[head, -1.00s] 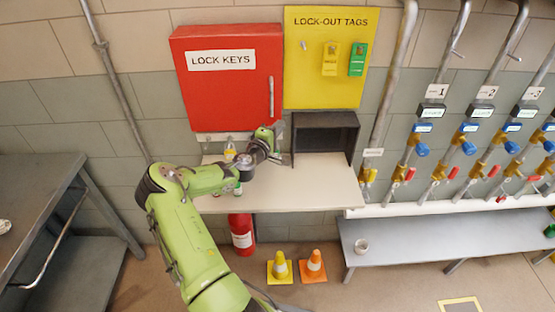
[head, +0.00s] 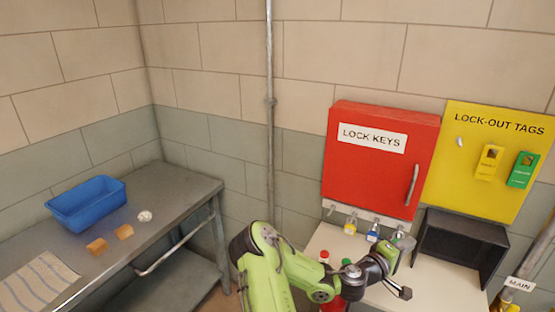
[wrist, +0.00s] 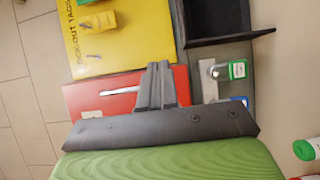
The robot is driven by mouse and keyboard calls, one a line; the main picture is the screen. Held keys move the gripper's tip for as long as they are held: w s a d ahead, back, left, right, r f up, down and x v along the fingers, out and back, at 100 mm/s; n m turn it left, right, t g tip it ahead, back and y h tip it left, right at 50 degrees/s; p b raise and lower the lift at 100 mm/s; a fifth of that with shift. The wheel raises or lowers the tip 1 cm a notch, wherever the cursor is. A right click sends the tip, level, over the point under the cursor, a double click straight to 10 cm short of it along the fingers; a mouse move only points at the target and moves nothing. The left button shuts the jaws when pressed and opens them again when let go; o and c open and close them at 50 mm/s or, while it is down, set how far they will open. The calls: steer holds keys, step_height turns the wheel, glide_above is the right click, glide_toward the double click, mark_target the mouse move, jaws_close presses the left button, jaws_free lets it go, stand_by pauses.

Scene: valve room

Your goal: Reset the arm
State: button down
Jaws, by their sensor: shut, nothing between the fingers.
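My gripper (head: 402,293) is at the end of my green arm, in front of the pale shelf below the red lock-keys box. In the wrist view my gripper (wrist: 157,70) has its two dark fingers together, with nothing between them. The red LOCK KEYS box (head: 372,175) hangs on the wall with its door shut and a vertical handle on its right. It also shows behind the fingers in the wrist view (wrist: 75,100). My gripper looks apart from the box.
The shelf (head: 440,288) carries a dark open box (head: 462,245). Padlocks hang under the red box, including a blue one (head: 373,234). The yellow tag board (head: 490,135) is at right. The left bench (head: 190,195) holds a blue bin (head: 88,204), orange-brown blocks and a striped cloth.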

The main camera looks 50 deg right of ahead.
steer(key=w+a+r+m+t+y, duration=0.1)
steer(key=w+a+m+t+y, duration=0.2)
steer(key=w+a+y, duration=0.65)
steer(key=w+a+m+t+y, duration=0.25)
steer(key=w+a, duration=0.45)
steer(key=a, duration=0.8)
steer(key=w+a+r+n+t+y, duration=0.1)
steer(key=a+r+n+t+y, duration=0.25)
steer(key=a, duration=0.95)
steer(key=s+a+r+n+y, duration=0.1)
steer(key=s+a+r+n, duration=0.1)
steer(key=a, duration=0.4)
steer(key=s+a+r+n+t+y, duration=0.1)
steer(key=s+a+r+n, duration=0.2)
steer(key=s+a, duration=0.3)
steer(key=shift+a+r, duration=0.65)
steer(key=shift+s, duration=0.1)
